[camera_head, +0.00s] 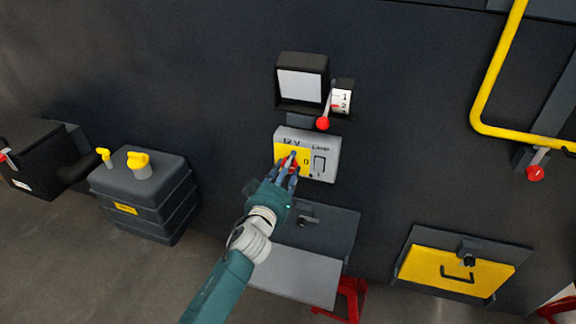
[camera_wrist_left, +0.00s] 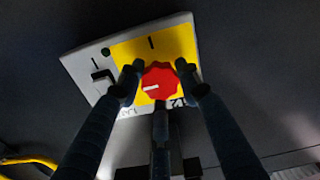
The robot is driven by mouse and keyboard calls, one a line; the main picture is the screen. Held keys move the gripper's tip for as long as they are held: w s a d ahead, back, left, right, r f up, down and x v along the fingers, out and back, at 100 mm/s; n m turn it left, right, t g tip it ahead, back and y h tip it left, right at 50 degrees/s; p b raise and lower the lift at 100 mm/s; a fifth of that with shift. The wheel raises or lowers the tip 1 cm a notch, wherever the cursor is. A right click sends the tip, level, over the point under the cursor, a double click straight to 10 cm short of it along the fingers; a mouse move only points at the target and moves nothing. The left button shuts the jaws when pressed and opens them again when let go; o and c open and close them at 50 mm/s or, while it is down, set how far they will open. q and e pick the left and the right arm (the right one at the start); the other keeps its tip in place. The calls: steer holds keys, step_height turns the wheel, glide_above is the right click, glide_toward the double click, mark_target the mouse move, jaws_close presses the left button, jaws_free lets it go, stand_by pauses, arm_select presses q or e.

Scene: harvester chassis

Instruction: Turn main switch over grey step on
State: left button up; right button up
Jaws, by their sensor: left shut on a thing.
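The main switch is a red round knob (camera_wrist_left: 160,82) on the yellow plate (camera_wrist_left: 130,52) of a grey box (camera_head: 327,148) marked 12 V and LAMP. In the left wrist view, which shows the box upside down, the knob's white mark points left and a black line stands on the plate above it. My left gripper (camera_head: 289,165) is shut on the knob, one finger on each side; in the head view the fingers mostly hide the knob. The grey step (camera_head: 295,278) is below the box. My right gripper is not in view.
A red-tipped lever (camera_head: 323,123) beside a 1-2 label sits just above the box. A lamp rocker (camera_head: 319,165) is right of the knob. A dark tank (camera_head: 145,195) stands at left, a yellow hatch (camera_head: 455,272) and yellow rail (camera_head: 490,82) at right.

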arm_select(q)
steer(key=shift+r, duration=0.3)
steer(key=shift+c, duration=0.2)
steer(key=m, duration=0.4)
steer(key=shift+w+r+m+b, duration=0.1)
steer(key=shift+r+m+b, duration=0.05)
steer(key=shift+m+b, duration=0.2)
steer(key=m, duration=0.4)
steer(key=shift+d+m, duration=0.1)
steer(key=shift+m, duration=0.25)
steer(key=m, duration=0.4)
steer(key=shift+b, duration=0.3)
steer(key=shift+d+m, duration=0.15)
steer(key=shift+m, duration=2.05)
steer(key=o, duration=1.2)
steer(key=shift+s+d+f, duration=0.15)
steer(key=shift+s+f, duration=0.05)
steer(key=shift+c, duration=0.2)
steer(key=shift+f, duration=0.1)
